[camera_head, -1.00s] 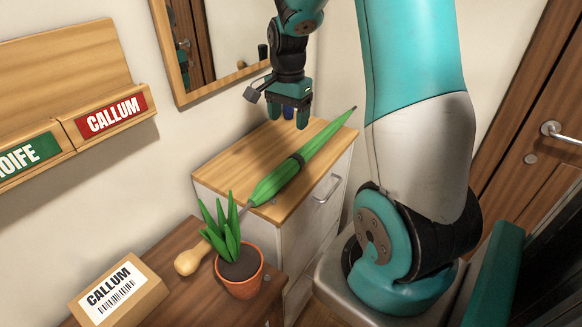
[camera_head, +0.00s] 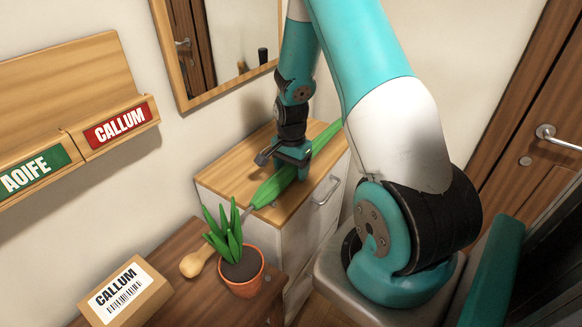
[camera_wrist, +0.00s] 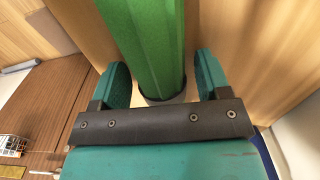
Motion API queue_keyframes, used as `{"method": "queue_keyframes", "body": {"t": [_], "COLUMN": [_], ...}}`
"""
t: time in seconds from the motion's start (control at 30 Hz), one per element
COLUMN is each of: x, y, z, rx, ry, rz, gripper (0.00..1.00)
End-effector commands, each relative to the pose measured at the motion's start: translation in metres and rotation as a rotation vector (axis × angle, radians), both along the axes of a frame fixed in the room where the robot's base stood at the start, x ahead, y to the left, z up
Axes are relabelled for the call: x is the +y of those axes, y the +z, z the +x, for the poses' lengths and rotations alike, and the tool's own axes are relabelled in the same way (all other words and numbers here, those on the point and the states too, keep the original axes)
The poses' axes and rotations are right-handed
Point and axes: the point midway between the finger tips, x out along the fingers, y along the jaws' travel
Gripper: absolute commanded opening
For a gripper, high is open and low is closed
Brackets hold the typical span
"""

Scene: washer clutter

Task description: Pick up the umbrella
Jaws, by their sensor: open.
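A green folded umbrella (camera_head: 275,188) lies across the top of the wooden-topped cabinet, its handle end reaching out past the edge toward the potted plant. My gripper (camera_head: 291,168) is down at the middle of the umbrella and hides part of it. In the wrist view the umbrella (camera_wrist: 150,45) runs between the two teal fingers of my gripper (camera_wrist: 160,85), which stand apart on either side of it with gaps showing. A dark band on the umbrella shows close to the palm.
A potted plant (camera_head: 240,272) and a box labelled CALLUM (camera_head: 125,292) stand on the brown table (camera_head: 205,300) at the front. The cabinet (camera_head: 230,170) has free top at its left. A mirror (camera_head: 232,45) and a name rack (camera_head: 75,150) are on the wall.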

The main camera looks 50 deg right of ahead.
Motion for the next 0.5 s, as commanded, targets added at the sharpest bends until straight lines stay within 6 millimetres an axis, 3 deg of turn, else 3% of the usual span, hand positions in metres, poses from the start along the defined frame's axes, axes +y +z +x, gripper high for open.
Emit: {"method": "queue_keyframes", "body": {"t": [0.23, 0.43, 0.5], "x": [-0.0004, -0.0004, -0.0005], "y": [-0.0017, -0.0015, -0.0010], "z": [0.0003, 0.0002, 0.0005], "rx": [-0.002, -0.001, -0.002], "ry": [0.000, 0.000, 0.000], "rz": [-0.001, -0.001, -0.001], "gripper": [0.68, 0.22, 0.18]}}
